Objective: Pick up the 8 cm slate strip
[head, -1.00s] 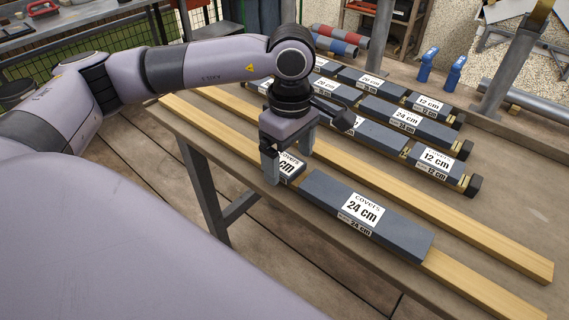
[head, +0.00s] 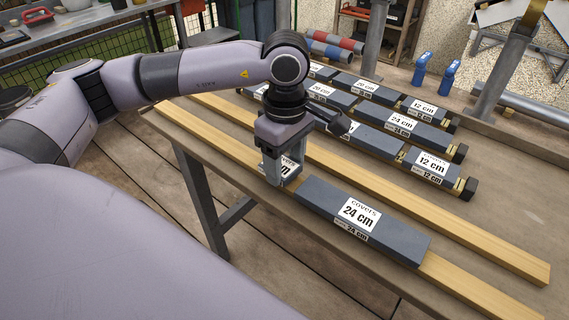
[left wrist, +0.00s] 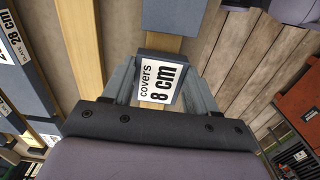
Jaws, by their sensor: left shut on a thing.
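The 8 cm slate strip (left wrist: 163,82) is a short dark piece with a white "covers 8 cm" label. In the left wrist view it sits between the two fingers of my left gripper (left wrist: 163,90), which is shut on it. In the head view my left gripper (head: 283,172) holds the strip over the front wooden batten (head: 478,290), just left of the 24 cm slate strip (head: 335,214). The strip is partly hidden by the fingers there, and I cannot tell if it touches the batten. My right gripper is not in view.
A second batten (head: 450,222) runs parallel behind. Further back, rows of labelled slate strips (head: 430,165) lie on the table. Two blue bottle-like objects (head: 449,78) stand behind them near a grey post. The table's right part (head: 520,190) is mostly clear.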

